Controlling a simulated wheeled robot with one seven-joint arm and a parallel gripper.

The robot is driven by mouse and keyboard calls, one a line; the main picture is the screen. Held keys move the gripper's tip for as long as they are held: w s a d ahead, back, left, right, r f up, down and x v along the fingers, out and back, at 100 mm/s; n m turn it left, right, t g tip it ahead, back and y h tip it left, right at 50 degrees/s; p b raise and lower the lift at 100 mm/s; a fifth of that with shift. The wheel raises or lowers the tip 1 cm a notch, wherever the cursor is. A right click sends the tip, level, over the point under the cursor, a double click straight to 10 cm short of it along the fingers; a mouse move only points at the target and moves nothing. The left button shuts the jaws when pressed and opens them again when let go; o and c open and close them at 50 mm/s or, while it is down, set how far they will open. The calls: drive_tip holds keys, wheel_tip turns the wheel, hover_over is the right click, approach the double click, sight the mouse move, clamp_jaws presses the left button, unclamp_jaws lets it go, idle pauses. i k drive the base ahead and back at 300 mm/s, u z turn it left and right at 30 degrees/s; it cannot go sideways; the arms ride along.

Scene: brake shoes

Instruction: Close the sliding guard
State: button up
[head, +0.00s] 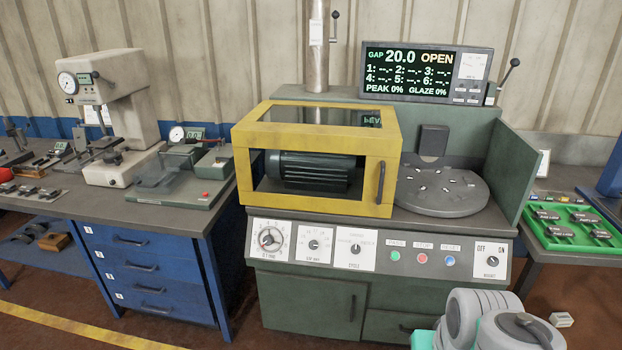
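The sliding guard (391,150) is a yellow frame with clear panels on the green machine. It stands at the left of the machine top, around a dark finned motor (313,171). A dark vertical handle (381,184) is on its front right post. To its right, the round grey turntable (443,188) is uncovered, with small pale pieces on it. The display (424,72) reads "GAP 20.0 OPEN". My folded grey arm links show at the bottom right, well below and right of the guard handle. My gripper cannot be made out.
The front panel (375,248) has dials and green, red and blue buttons. A green side wall (510,172) bounds the turntable on the right. A blue-drawer bench (145,275) with gauges stands left. A green tray (577,228) with dark pads lies right.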

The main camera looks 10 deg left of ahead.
sight(382, 146)
drive_tip(key=u, duration=0.75)
drive_tip(key=i, duration=1.1)
drive_tip(key=u, duration=1.4)
drive_tip(key=i, duration=1)
drive_tip(key=u, duration=0.55)
